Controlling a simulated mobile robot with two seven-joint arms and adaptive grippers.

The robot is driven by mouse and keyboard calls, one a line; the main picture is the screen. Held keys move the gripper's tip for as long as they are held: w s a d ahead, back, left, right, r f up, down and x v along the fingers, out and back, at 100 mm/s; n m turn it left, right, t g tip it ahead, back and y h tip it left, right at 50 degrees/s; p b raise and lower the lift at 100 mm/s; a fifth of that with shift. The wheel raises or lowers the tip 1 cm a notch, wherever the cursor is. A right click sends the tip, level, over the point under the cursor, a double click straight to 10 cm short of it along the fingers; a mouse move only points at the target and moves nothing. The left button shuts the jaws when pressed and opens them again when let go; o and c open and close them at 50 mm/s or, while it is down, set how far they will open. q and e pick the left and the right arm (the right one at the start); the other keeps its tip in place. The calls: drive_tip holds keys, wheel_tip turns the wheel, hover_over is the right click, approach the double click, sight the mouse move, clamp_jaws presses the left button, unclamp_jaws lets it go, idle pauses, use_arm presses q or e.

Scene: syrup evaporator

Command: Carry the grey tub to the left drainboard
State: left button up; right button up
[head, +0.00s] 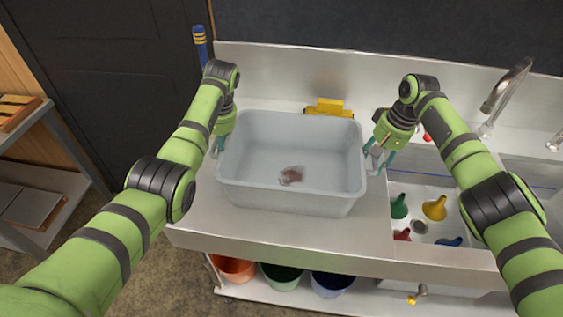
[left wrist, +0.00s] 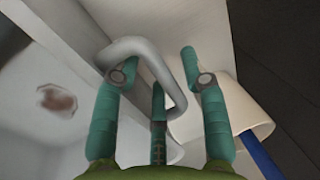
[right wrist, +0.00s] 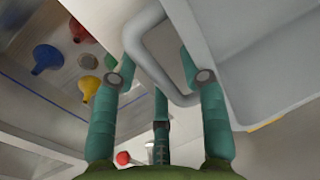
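The grey tub (head: 290,198) sits upright on the left drainboard (head: 215,215), left of the sink basin; it looks empty but for a brownish mark or object (head: 291,175) on its floor. My left gripper (head: 217,148) is at the tub's left side. In the left wrist view, the tub's grey loop handle (left wrist: 168,72) lies between its spread fingers (left wrist: 160,62). My right gripper (head: 377,157) is at the right side. In the right wrist view, the other loop handle (right wrist: 143,45) lies between its spread fingers (right wrist: 155,65). Neither gripper looks closed on a handle.
The basin to the right holds a green funnel (head: 398,206), a yellow funnel (head: 435,208) and other coloured pieces. A yellow object (head: 328,106) stands behind the tub. A faucet (head: 505,90) rises at the right. Buckets (head: 283,275) stand below, and a shelf rack (head: 40,190) at far left.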

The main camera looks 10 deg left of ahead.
use_arm(q)
drive_tip(key=v, duration=1.2)
use_arm(e)
drive_tip(key=shift+d+r, duration=0.1)
wheel_tip(320, 180, up, 12)
drive_tip(key=d, duration=0.2)
drive_tip(key=shift+f, duration=0.25)
